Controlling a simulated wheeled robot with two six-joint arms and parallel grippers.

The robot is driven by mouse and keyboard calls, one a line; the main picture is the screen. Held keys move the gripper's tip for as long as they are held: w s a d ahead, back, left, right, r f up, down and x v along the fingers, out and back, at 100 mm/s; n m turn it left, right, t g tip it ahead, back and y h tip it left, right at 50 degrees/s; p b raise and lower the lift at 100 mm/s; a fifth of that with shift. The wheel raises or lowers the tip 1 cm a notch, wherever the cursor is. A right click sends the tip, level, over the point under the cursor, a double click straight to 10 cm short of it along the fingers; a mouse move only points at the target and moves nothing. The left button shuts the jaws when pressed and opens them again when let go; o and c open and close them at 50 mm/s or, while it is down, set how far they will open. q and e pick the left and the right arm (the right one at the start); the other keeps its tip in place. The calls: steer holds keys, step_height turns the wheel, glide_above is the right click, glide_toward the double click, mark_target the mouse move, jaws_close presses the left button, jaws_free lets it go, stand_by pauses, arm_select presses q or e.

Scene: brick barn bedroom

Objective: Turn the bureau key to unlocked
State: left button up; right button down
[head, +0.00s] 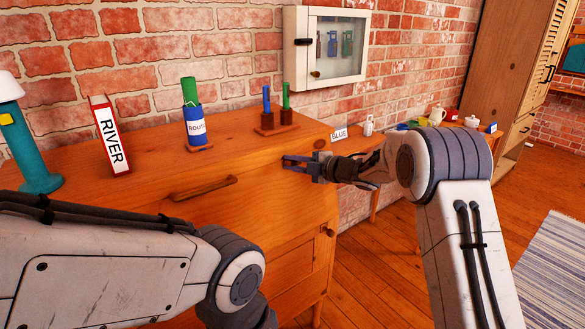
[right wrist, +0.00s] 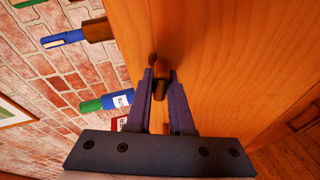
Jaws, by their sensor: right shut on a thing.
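The wooden bureau (head: 262,205) stands in front of me against the brick wall, with its front facing me. My right gripper (head: 290,161) is at the upper right of the bureau's front. In the right wrist view, its two fingers (right wrist: 161,88) are closed on the small brown bureau key (right wrist: 160,77), which stands out from the wood. The fingers hide part of the key, and in the head view they cover it. I cannot tell which way the key is turned. My left arm crosses the lower left of the head view, but its gripper is out of sight.
On the bureau top are a lamp (head: 35,160), a red RIVER book (head: 110,137), a blue labelled holder (head: 194,125) with a green item, and a small rack (head: 276,129). A glass-fronted cabinet (head: 327,45) hangs above. Floor (head: 400,275) is open to the right.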

steer(key=shift+n+b, duration=0.3)
steer(key=shift+n, duration=0.7)
steer(key=shift+g, duration=0.3)
steer(key=c, duration=0.8)
jaws_free()
steer(key=b+v, duration=0.1)
steer(key=v, duration=0.9)
steer(key=shift+s, duration=0.25)
steer(key=shift+r, duration=0.1)
